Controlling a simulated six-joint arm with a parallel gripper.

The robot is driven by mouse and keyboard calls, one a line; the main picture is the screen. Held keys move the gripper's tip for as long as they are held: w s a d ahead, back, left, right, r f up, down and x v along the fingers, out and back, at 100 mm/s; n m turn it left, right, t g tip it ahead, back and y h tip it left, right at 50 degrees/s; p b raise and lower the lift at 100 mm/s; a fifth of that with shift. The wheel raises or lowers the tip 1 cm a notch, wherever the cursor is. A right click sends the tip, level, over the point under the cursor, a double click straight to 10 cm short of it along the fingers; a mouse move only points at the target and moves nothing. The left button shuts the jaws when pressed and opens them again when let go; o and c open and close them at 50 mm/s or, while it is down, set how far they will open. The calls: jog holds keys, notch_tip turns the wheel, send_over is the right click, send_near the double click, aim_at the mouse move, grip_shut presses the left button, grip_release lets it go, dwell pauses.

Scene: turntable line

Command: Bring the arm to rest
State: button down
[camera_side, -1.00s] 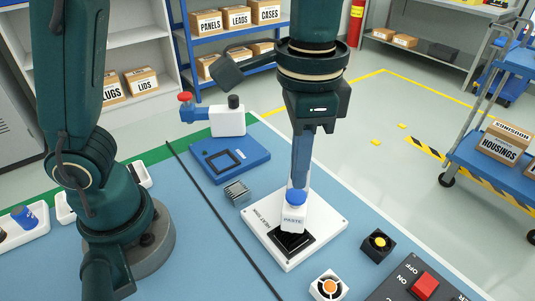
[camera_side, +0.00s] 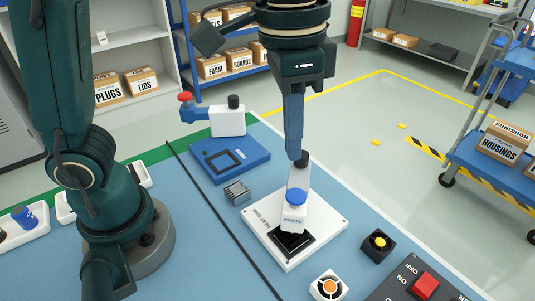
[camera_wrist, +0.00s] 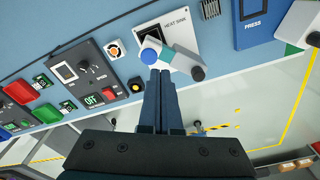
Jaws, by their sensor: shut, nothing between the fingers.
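My gripper (camera_side: 295,154) is shut and empty, pointing down in the side view. In the wrist view my shut gripper (camera_wrist: 161,72) points at the dispenser, whose blue cap (camera_wrist: 150,56) lies just left of the fingertips.
A blue press (camera_side: 229,158) with a red-knobbed white head stands behind left. Beyond the table, the floor is open towards a trolley (camera_side: 500,165).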

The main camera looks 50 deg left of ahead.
jog(key=s+a+f+n+t, duration=0.3)
jog(key=s+a, duration=0.4)
jog(key=a, duration=0.3)
jog(key=shift+f+n+t, duration=0.15)
jog(key=shift+n+t, duration=0.75)
jog(key=shift+n, duration=0.2)
